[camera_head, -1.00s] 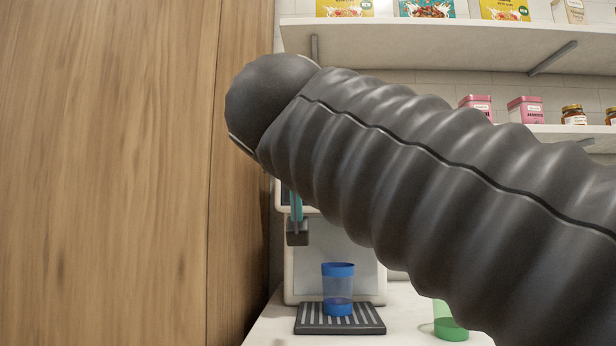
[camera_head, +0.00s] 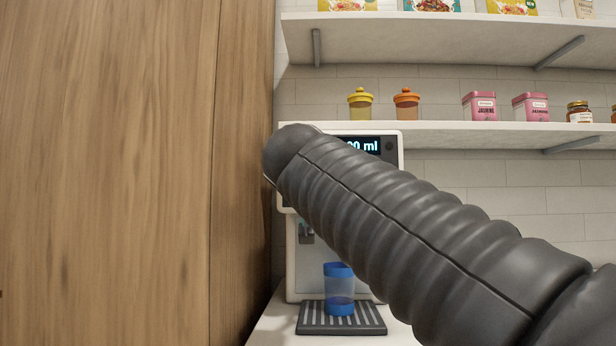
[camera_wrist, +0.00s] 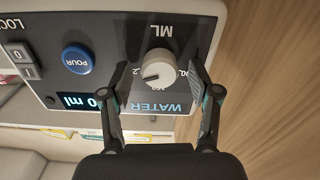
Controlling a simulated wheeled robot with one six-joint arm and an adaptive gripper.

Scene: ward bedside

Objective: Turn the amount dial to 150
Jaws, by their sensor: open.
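The amount dial (camera_wrist: 159,68) is a pale round knob on the dark panel of the water dispenser (camera_wrist: 103,36), which the wrist view shows upside down. A dark mark on the knob points to the lower left of that picture. The printed scale around it is partly hidden and hard to read. My gripper (camera_wrist: 162,76) is open, with one finger on each side of the dial; I cannot tell whether either touches it. The display (camera_wrist: 80,101) is partly covered and ends in "0 ml"; in the head view the display (camera_head: 363,145) shows "00 ml". There my arm hides the dial.
A blue POUR button (camera_wrist: 78,59) and a LOCK switch (camera_wrist: 20,60) sit beside the dial. A blue cup (camera_head: 339,290) stands on the drip tray (camera_head: 312,322). A wooden panel (camera_head: 120,170) rises at left. Shelves (camera_head: 450,134) with jars and tins hang behind.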

